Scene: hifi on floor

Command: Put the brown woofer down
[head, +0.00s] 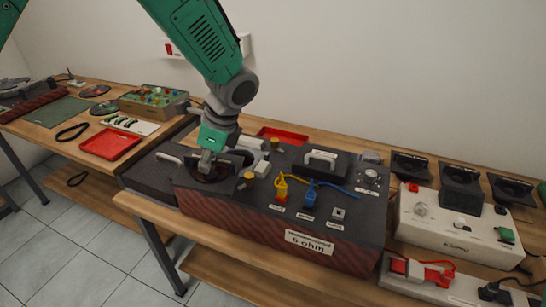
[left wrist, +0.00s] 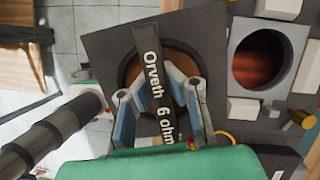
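The brown woofer (left wrist: 182,55) shows in the left wrist view as a dark square frame around a round brown cone. A black bar reading "Orveth 6 ohm" (left wrist: 152,62) crosses it. My left gripper (left wrist: 154,75) has its fingertips closed against both sides of this bar. In the head view, my left gripper (head: 207,160) points down on the woofer (head: 212,176) at the left end of the dark box (head: 280,222) labelled "6 ohm". I cannot tell whether the woofer touches the box. A round opening (left wrist: 262,60) with a pale square surround lies beside it. My right gripper is out of view.
A white unit (head: 445,228) and several dark speaker frames stand to the right. A red tray (head: 109,144) lies on the left table.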

